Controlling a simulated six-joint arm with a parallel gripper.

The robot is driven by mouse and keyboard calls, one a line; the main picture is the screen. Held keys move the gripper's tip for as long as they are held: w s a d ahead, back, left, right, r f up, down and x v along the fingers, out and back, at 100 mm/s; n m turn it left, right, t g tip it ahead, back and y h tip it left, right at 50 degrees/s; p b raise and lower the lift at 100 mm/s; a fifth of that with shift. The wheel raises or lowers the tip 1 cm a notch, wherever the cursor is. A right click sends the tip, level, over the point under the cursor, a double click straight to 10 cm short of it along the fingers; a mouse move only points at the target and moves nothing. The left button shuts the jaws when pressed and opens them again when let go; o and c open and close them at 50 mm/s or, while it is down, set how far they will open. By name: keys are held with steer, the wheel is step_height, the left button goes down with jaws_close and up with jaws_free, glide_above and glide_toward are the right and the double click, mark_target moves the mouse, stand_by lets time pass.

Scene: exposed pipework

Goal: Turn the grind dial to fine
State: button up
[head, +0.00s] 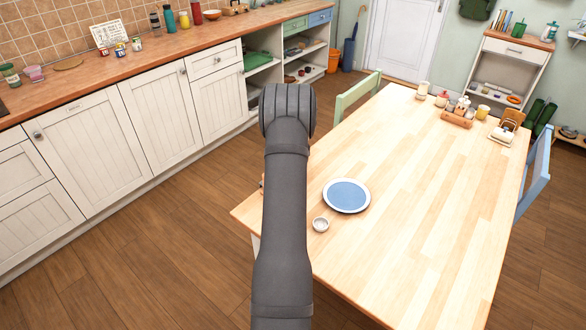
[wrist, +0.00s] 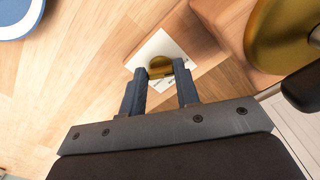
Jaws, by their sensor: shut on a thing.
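A wooden block-like body (wrist: 228,22) and a larger brass round part (wrist: 280,32) stand just right of the fingers. I cannot read the dial's setting. In the head view, my arm hides the gripper and the dial.
The table's middle is clear. A white cabinet row (head: 150,115) runs along the left.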

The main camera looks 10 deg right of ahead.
steer(key=o, duration=1)
step_height(320, 180, up, 18)
steer(key=shift+f, duration=0.25)
step_height(320, 180, down, 18)
steer(key=shift+r, duration=0.2)
steer(key=shift+r, duration=0.1)
stand_by(0.3)
